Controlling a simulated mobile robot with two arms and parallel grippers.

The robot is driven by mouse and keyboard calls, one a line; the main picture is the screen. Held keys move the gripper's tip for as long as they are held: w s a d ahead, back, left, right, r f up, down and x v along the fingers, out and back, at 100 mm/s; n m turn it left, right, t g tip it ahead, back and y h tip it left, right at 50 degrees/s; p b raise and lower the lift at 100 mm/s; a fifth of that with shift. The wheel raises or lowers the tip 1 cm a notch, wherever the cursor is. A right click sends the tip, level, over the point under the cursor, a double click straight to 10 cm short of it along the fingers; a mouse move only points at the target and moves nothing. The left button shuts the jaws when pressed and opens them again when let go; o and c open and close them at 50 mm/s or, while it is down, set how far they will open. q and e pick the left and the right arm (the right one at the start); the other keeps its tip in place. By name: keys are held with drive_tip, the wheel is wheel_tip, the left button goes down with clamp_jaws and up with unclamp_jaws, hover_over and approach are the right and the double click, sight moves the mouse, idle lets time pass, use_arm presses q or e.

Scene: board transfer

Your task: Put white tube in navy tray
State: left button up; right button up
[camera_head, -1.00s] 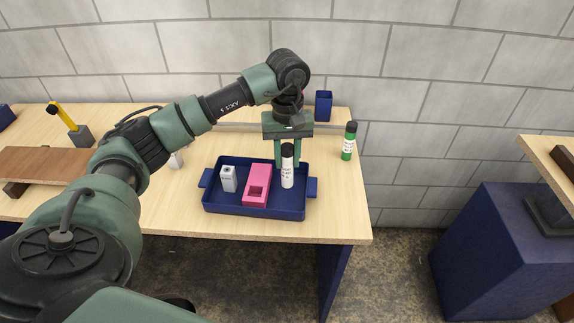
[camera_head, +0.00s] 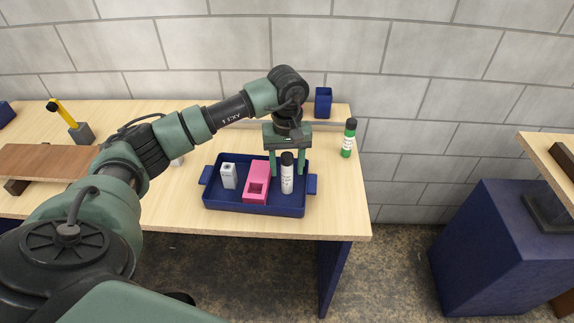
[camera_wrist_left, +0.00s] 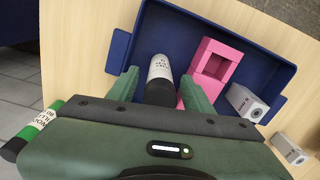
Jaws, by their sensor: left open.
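The white tube (camera_head: 287,176) with a black cap stands upright in the right part of the navy tray (camera_head: 252,209). It also shows in the left wrist view (camera_wrist_left: 160,69), between the fingers. My left gripper (camera_head: 287,174) is open, with its fingers on either side of the tube and apart from each other. The navy tray (camera_wrist_left: 277,40) also holds a pink block (camera_head: 257,182) and a grey-white box (camera_head: 229,176). My right gripper is not in view.
A green tube (camera_head: 348,138) with a black cap stands right of the tray. A brown board (camera_head: 45,163) and a yellow-handled thing (camera_head: 66,118) are at the left. The table's front edge lies close below the tray.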

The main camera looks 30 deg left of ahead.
use_arm(q)
drive_tip(key=shift+r, duration=0.15)
drive_tip(key=shift+r, duration=0.15)
wheel_tip(320, 180, up, 11)
drive_tip(key=b, duration=0.2)
drive_tip(key=shift+b, duration=0.4)
drive_tip(key=shift+r, duration=0.4)
